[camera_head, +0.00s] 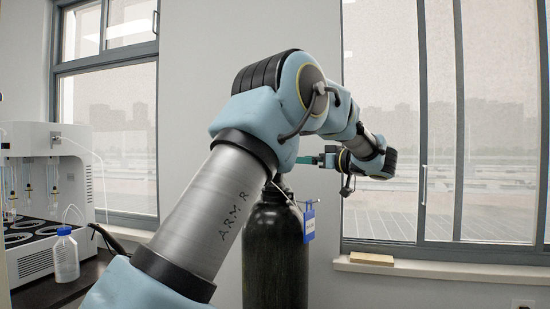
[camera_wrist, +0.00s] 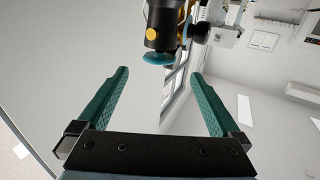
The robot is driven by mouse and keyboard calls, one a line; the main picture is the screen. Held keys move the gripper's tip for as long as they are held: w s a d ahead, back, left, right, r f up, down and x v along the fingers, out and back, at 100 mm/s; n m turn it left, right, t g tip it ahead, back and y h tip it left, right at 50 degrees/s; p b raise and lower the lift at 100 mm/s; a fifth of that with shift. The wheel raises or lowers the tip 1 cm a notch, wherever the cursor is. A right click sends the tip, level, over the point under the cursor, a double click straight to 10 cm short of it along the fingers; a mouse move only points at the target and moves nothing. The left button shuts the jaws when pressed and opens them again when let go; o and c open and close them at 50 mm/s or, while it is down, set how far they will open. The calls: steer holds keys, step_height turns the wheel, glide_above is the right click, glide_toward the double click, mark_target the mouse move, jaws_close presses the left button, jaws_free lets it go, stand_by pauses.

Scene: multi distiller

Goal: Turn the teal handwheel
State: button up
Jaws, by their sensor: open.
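The teal handwheel (camera_wrist: 158,59) shows in the wrist view as a small disc seen nearly edge-on, on a black fitting (camera_wrist: 160,25) with an orange knob. It lies just beyond and between the tips of my gripper (camera_wrist: 160,74). My gripper's two green fingers are spread wide with nothing between them, and I see no contact with the wheel. In the head view, my gripper (camera_head: 312,160) shows only as a bit of green beside the top of a black gas cylinder (camera_head: 275,255). My arm hides the handwheel there.
A blue tag (camera_head: 309,224) hangs at the cylinder's right side. A white lab machine (camera_head: 45,190) and a plastic bottle (camera_head: 66,256) stand on a dark bench at left. A windowsill (camera_head: 450,275) with a small wooden block (camera_head: 372,259) is at right.

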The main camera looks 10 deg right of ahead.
steer(key=p+x, duration=0.3)
steer(key=x, duration=0.6)
steer(key=shift+r, duration=0.1)
steer(key=c, duration=1.2)
